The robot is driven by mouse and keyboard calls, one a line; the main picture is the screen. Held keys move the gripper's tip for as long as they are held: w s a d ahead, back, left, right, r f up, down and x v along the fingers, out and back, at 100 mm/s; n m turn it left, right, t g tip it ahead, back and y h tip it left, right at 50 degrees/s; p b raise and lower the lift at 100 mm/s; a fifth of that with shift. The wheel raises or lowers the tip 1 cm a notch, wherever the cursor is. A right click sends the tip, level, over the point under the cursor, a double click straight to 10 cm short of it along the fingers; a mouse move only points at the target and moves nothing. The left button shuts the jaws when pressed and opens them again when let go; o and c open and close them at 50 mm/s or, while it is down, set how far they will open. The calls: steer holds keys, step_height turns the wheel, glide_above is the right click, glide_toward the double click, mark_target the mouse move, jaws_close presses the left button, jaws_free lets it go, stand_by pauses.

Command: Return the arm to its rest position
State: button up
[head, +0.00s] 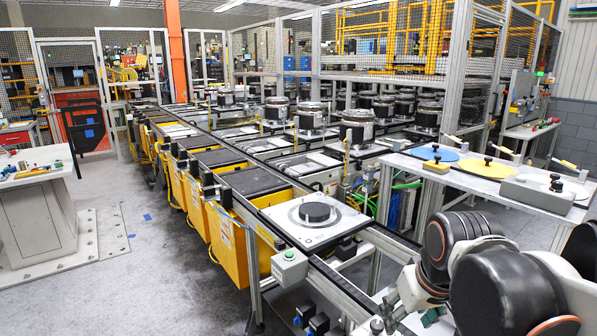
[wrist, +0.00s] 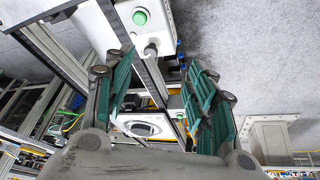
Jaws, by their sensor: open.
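My gripper (wrist: 162,68) shows in the wrist view with its two green-padded fingers spread apart and nothing between them.
A white pallet (head: 278,224) with a black disc sits on the near conveyor end. A green-button box (head: 289,266) is on the conveyor's near side. A table (head: 470,176) with coloured discs stands at right. Grey floor (head: 150,280) is open at left.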

steer(key=s+f+m+t+b, duration=0.1)
steer(key=s+f+t, duration=0.1)
steer(key=s, duration=0.6)
steer(key=shift+f+m+t, duration=0.3)
steer(key=shift+f+t, duration=0.1)
steer(key=shift+f, duration=0.05)
stand_by(0.4)
